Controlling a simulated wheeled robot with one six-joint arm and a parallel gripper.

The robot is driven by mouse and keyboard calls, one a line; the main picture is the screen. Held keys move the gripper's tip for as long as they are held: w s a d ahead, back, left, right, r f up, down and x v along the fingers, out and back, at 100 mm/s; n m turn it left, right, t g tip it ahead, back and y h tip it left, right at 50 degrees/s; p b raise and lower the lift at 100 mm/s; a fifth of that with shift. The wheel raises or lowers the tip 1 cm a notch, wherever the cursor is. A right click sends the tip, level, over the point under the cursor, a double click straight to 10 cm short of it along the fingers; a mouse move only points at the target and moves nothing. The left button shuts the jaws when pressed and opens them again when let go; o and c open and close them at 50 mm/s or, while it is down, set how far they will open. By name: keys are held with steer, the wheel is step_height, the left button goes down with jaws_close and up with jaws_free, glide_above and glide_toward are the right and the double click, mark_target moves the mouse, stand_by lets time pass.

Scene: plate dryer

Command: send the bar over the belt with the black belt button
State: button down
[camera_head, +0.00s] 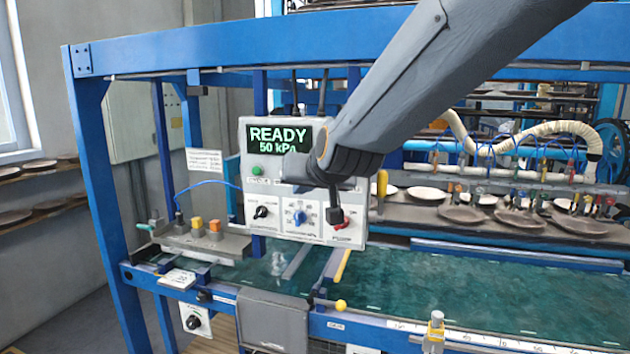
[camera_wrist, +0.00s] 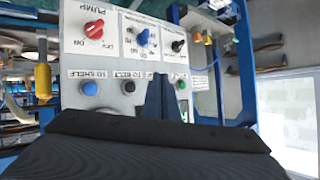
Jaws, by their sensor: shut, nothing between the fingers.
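In the head view the grey control box (camera_head: 290,228) has a display (camera_head: 285,138) reading "READY" and "50 kPa". In the wrist view the box appears upside down, with a black button (camera_wrist: 129,86) labelled "TO BELT" between a blue "TO SHELF" button (camera_wrist: 90,88) and a green button (camera_wrist: 181,84). My gripper (camera_wrist: 160,82) is shut and empty, its tip in front of the panel between the black and green buttons. Contact cannot be told. In the head view my gripper (camera_head: 296,168) hides the black button. The grey bar (camera_head: 500,176) with coloured fittings and a white hose is above the shelf of plates.
The green belt (camera_head: 460,295) lies in front of the shelf, with no plates visible on it. Blue frame posts (camera_head: 105,220) and a top beam (camera_head: 200,45) surround the machine. The red pump knob (camera_wrist: 94,28), blue dial (camera_wrist: 143,37) and black knob (camera_wrist: 178,46) are close to the buttons.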

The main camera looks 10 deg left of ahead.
steer(key=w+b, duration=0.8)
steer(key=b, duration=0.1)
steer(key=shift+d, duration=0.35)
steer(key=shift+b, duration=0.35)
stand_by(1.6)
steer(key=shift+w+b, duration=0.35)
steer(key=shift+w, duration=0.05)
